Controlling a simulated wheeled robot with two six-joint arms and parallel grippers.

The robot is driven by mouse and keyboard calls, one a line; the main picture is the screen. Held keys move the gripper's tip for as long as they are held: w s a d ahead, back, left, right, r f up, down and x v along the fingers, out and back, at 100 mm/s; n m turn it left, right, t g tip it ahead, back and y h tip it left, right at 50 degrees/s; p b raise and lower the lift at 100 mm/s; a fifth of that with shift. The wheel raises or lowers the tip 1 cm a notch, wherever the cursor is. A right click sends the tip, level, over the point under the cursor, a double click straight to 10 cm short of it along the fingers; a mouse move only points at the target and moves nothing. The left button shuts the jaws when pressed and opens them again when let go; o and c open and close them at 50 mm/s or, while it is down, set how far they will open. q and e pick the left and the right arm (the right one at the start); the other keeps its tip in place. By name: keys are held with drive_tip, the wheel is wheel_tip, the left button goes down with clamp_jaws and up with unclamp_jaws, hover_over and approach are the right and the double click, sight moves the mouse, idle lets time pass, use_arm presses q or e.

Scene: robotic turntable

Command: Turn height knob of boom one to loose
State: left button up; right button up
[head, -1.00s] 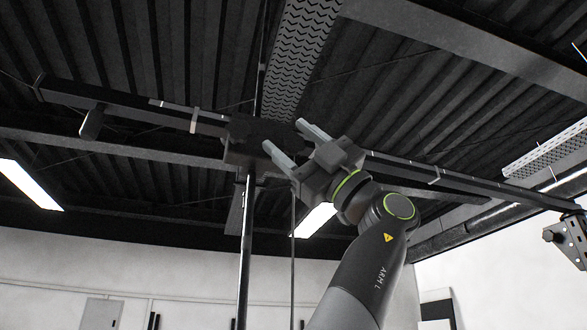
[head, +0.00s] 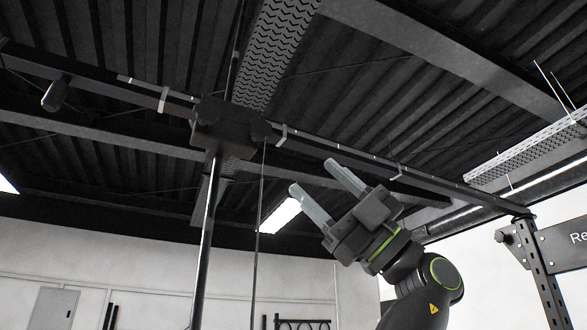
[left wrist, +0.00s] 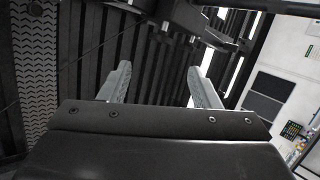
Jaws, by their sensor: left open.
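A long dark boom (head: 340,153) crosses the head view, carried by a dark clamp block (head: 228,125) on top of an upright metal pole (head: 206,225). A dark rounded part (head: 262,131), perhaps a knob, sticks out at the block's right side; its setting cannot be read. My left gripper (head: 309,176) is open and empty, below and right of the block in the picture, apart from it. In the left wrist view, the open fingers (left wrist: 158,70) point up toward dark boom hardware (left wrist: 175,14). My right gripper is not in view.
A dark counterweight (head: 56,96) hangs at the boom's left end. A thin cord (head: 258,220) hangs beside the pole. A perforated post with a sign bracket (head: 540,265) stands at the right. Open air lies between my gripper and the block.

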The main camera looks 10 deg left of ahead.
use_arm(q)
drive_tip(key=shift+v, duration=1.7)
